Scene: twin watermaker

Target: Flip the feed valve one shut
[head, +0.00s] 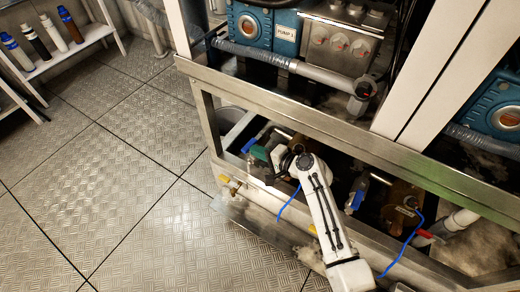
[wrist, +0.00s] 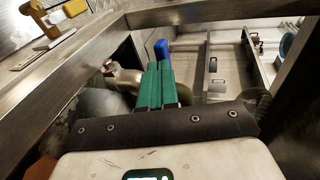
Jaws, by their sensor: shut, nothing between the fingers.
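A blue valve handle (head: 249,146) shows inside the lower bay of the steel frame. No label shows which valve is number one. My gripper (head: 259,153) has green fingers, which are right beside this handle at its lower right. In the wrist view the green fingers (wrist: 158,70) are together with nothing between them. The blue handle (wrist: 162,48) stands up just beyond their tips; I cannot tell whether they touch. A metal fitting (wrist: 122,76) lies left of the fingers. The valve body is partly hidden behind the fingers. A second blue handle (head: 357,194) is farther right.
A steel frame rail (head: 290,110) runs above the bay. A red handle (head: 426,234) and blue tubes are to the right. The plate floor (head: 130,190) at left is clear.

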